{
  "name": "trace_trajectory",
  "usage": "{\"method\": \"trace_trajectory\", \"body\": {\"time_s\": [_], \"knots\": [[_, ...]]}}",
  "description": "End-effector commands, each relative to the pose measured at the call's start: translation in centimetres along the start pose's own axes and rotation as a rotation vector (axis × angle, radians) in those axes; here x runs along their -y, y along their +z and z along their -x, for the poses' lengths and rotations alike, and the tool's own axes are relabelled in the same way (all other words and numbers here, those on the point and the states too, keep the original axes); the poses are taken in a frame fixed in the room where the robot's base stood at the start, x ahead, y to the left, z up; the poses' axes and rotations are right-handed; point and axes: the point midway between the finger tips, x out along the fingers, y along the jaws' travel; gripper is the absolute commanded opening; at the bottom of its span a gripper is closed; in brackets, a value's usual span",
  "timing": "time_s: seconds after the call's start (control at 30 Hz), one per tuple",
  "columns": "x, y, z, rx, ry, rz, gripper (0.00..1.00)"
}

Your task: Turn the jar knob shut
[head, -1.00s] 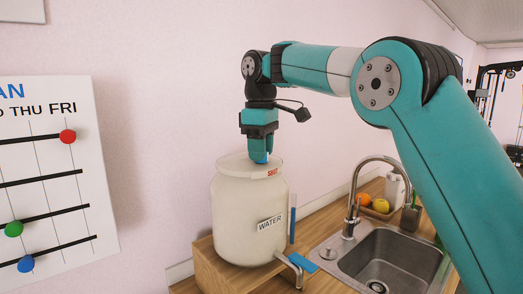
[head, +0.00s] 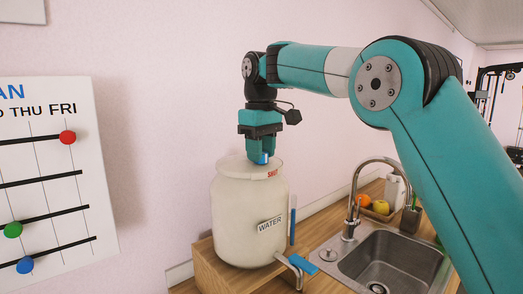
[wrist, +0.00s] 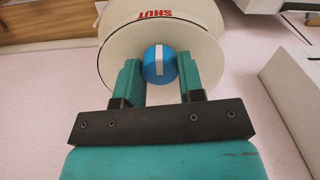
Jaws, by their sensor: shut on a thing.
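The white jar (head: 240,215) stands on a wooden stand against the wall, with a WATER label (head: 270,224) on its side. In the wrist view its lid (wrist: 117,40) bears the red word SHUT (wrist: 153,14). The round blue knob (wrist: 159,65) sits on the lid; its white stripe runs up and down in that view, roughly in line with SHUT. My gripper (wrist: 159,82) points down over the lid and is shut on the knob, one teal finger on each side. In the head view my gripper (head: 262,157) hides most of the knob.
A metal spout (head: 293,272) comes out low on the jar. To the right are the steel sink (head: 395,262), its tap (head: 352,205) and a tray with fruit (head: 380,207). A wall chart (head: 50,180) hangs at the left.

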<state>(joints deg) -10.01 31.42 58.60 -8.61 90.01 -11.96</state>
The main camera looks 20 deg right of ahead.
Motion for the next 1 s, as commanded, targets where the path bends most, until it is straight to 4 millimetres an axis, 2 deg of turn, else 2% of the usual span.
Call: {"method": "trace_trajectory", "body": {"time_s": [0.1, 0.13, 0.2, 0.23, 0.5, 0.63, 1.0], "knots": [[-0.1, -0.1, 0.1, -0.005, 0.001, -0.002, 0.12], [-0.1, -0.1, 0.1, -0.005, 0.001, -0.002, 0.43], [0.0, -0.1, 0.1, -0.004, 0.001, -0.001, 0.59], [0.0, 0.0, 0.1, -0.004, 0.001, -0.001, 0.61], [0.0, 0.0, 0.1, -0.002, 0.000, 0.000, 0.61], [0.0, 0.0, 1.0, -0.001, 0.000, 0.000, 0.61], [0.0, 0.0, 7.4, -0.001, 0.001, 0.001, 0.61]]}}
